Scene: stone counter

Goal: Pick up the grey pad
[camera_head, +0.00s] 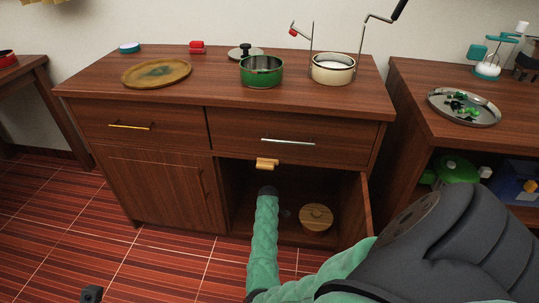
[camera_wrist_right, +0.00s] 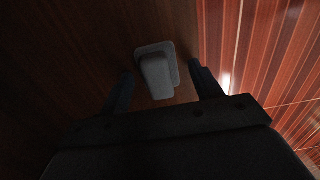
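The grey pad (camera_wrist_right: 157,72) shows in the right wrist view as a pale rounded slab with a smaller block-like part in front, against a dark wooden surface. My right gripper (camera_wrist_right: 161,74) is open, with one dark finger on each side of the pad and a visible gap to both; how far the pad lies beyond the tips I cannot tell. In the head view my green right forearm reaches into the open lower cabinet; its gripper and the pad cannot be made out there. A small dark part at the lower left edge may be my left gripper (camera_head: 92,294); its fingers are not clear.
The cabinet door (camera_head: 355,208) stands open right of my forearm. A round wooden lidded item (camera_head: 316,217) sits on the cabinet floor. The counter above holds a wooden plate (camera_head: 156,73), a green pot (camera_head: 261,71) and a cream pot (camera_head: 333,69). A yellowish block (camera_head: 267,163) is at the opening's top.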

